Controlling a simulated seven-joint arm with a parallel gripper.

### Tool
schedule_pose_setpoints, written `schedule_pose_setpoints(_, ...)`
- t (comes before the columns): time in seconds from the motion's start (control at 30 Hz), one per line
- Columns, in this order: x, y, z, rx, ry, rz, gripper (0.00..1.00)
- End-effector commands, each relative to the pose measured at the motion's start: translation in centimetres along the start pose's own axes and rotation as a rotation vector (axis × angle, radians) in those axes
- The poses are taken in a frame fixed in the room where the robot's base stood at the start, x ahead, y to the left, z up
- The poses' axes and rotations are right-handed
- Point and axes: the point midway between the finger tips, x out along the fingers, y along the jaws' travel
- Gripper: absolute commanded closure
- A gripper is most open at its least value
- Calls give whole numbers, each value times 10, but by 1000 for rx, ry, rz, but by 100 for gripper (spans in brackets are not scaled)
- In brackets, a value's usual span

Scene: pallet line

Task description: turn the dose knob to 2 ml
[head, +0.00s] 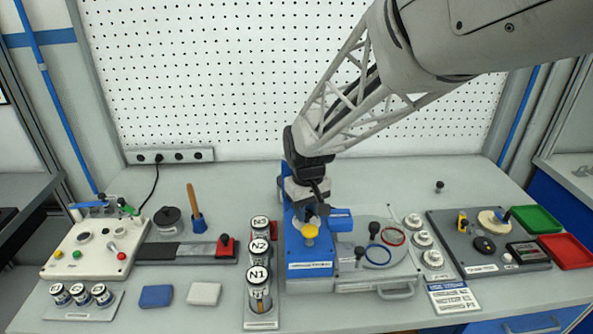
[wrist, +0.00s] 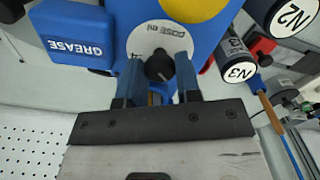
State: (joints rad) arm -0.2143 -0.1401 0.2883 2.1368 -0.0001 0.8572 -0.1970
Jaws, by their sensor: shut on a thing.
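The blue dosing machine (head: 310,255) stands at the middle of the bench with a yellow knob (head: 309,232) on it. My gripper (head: 319,207) is at its back part, pointing down. In the wrist view the black dose knob (wrist: 159,65) sits on a pale round dial (wrist: 158,38) marked "DOSE ml". My gripper's two blue fingers (wrist: 159,72) are on either side of the knob and shut on it. Most of the dial's figures are hidden or too small, so I cannot read the setting.
A blue box marked GREASE (wrist: 75,38) juts out beside the dial. Jars N1 (head: 258,290), N2 and N3 stand in a rack left of the machine. A grey plate with red and blue rings (head: 393,236) lies to the right. A panel with buttons (head: 95,247) is at far left.

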Motion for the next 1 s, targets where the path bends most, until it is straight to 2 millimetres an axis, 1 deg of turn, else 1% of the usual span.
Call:
schedule_pose_setpoints(0.3,-1,0,0,254,2,0,92)
schedule_pose_setpoints(0.5,-1,0,0,358,2,0,92)
schedule_pose_setpoints(0.7,-1,0,0,405,3,0,92)
schedule_pose_setpoints(1.0,-1,0,-1,412,3,0,92)
